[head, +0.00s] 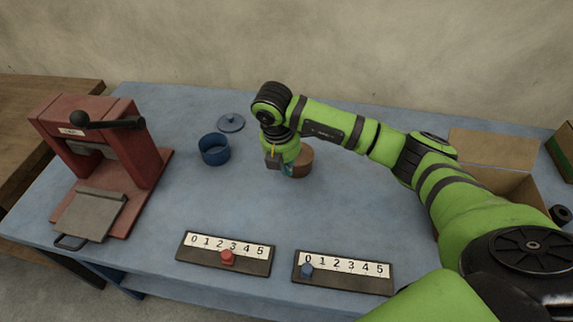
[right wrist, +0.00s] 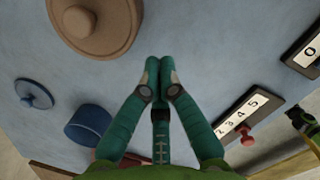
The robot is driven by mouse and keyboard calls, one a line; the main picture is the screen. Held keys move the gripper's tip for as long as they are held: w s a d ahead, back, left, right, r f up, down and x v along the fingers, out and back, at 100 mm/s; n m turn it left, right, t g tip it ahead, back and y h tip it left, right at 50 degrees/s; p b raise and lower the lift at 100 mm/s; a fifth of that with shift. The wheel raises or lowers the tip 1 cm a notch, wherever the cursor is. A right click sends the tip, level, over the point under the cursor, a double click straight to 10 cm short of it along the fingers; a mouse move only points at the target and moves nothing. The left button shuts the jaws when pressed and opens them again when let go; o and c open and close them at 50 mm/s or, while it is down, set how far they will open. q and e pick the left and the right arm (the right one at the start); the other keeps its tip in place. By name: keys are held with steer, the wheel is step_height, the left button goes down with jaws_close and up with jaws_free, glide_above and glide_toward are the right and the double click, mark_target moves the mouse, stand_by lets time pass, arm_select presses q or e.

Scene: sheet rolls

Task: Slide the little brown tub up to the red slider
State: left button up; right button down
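The little brown tub (head: 303,161) stands mid-table, partly hidden behind my right gripper in the head view. In the right wrist view the brown tub (right wrist: 112,38) looks round with a knob on top, cut by the upper edge. My right gripper (head: 286,171) points down just left of and in front of it. Its teal fingers (right wrist: 160,64) meet at the tips with nothing between them, a little apart from the tub in that view. The red slider (head: 227,257) sits on the left number rail near 2 to 3; it also shows in the right wrist view (right wrist: 246,138). My left gripper is not in view.
A blue tub (head: 214,150) and its blue lid (head: 231,122) lie left of my gripper. A red press (head: 104,160) stands far left. The second rail has a blue slider (head: 307,269) near 0. A cardboard box (head: 500,185) is at right. The table between tub and rails is clear.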

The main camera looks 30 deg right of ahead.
mark_target(312, 158)
steer(key=d+p, duration=0.1)
steer(key=d, duration=0.1)
steer(key=w+d+p, duration=0.1)
steer(key=d, duration=0.2)
steer(key=w+d, duration=0.1)
steer(key=d, duration=0.2)
steer(key=shift+w+d+r+p, duration=0.15)
steer(key=shift+w+d+p, duration=0.1)
steer(key=shift+p, duration=0.15)
steer(key=shift+f, duration=0.9)
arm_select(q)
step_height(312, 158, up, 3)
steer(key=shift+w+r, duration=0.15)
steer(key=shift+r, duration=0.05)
arm_select(e)
steer(key=shift+s, duration=0.2)
